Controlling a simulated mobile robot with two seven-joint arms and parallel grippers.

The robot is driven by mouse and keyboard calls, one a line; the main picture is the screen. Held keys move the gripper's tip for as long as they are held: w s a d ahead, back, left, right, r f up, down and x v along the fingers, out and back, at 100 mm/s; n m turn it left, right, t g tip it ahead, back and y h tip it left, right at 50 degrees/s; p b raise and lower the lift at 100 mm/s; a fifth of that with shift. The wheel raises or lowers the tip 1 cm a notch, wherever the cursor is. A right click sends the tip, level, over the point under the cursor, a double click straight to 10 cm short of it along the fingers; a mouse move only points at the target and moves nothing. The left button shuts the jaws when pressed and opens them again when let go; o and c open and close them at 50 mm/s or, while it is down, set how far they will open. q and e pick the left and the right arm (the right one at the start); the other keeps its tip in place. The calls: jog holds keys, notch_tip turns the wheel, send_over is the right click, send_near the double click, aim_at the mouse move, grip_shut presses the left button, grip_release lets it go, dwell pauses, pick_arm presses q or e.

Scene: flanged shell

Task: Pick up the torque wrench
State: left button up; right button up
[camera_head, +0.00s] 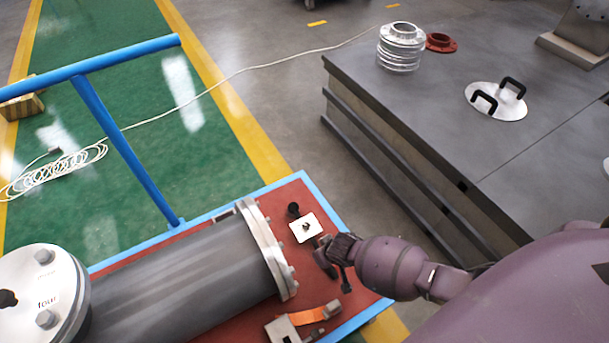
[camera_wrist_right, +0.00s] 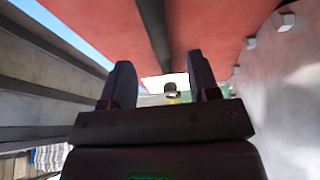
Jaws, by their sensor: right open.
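The likely torque wrench is a thin dark bar lying on the red cart top. Its black end (camera_head: 346,286) shows in the head view just below my right gripper (camera_head: 324,260); the gripper hides most of the rest. In the right wrist view a dark bar (camera_wrist_right: 155,35) runs over the red surface, lined up with the gap between the fingers of my right gripper (camera_wrist_right: 163,85). That gripper is open, its fingers apart. I cannot tell whether the bar is between them in depth. My left gripper is not in view.
A grey flanged cylinder (camera_head: 185,280) lies left of the gripper, its bolted flange (camera_head: 267,250) close by. A white square plate (camera_head: 305,228) and black knob (camera_head: 293,209) are just beyond. An orange-strapped bracket (camera_head: 315,316) is in front. A dark workbench (camera_head: 440,105) stands right.

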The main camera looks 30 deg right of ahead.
aim_at(311, 240)
jog(key=b+x, duration=0.1)
jog(key=x, duration=0.2)
jog(key=b+x, duration=0.1)
jog(key=shift+s+f+b, duration=0.3)
jog(key=shift+w+f, duration=0.2)
jog(key=shift+w, duration=0.15)
jog(key=shift+w+r, duration=0.1)
jog(key=shift+c, duration=0.3)
grip_shut()
